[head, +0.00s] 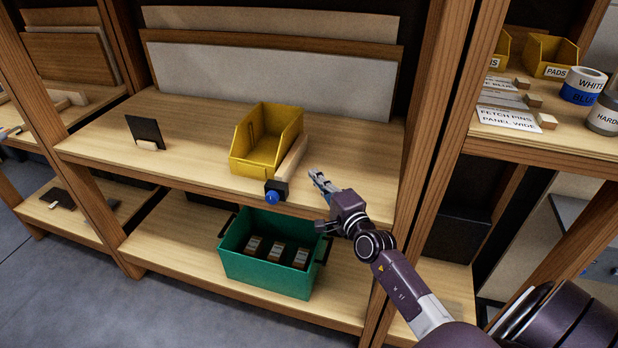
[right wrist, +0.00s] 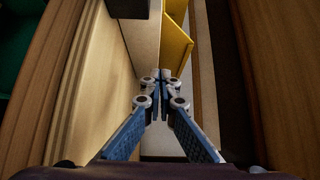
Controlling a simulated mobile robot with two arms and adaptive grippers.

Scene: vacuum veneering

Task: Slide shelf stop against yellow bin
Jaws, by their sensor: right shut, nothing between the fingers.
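The yellow bin (head: 262,145) sits on the middle shelf. The shelf stop is a pale wooden bar (head: 292,160) along the bin's right side, with a black block (head: 281,186) and a blue knob (head: 271,197) at the shelf's front edge. I cannot tell whether bar and bin touch. My right gripper (head: 318,181) is shut and empty, just right of the stop. In the right wrist view its closed fingertips (right wrist: 162,75) point toward the pale bar (right wrist: 145,38), with the yellow bin (right wrist: 177,42) beyond. I do not see my left gripper.
A dark panel in a small wooden stand (head: 147,135) is on the shelf at left. Large boards (head: 270,80) lean at the back. A green crate (head: 265,270) with several boxes is on the shelf below.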

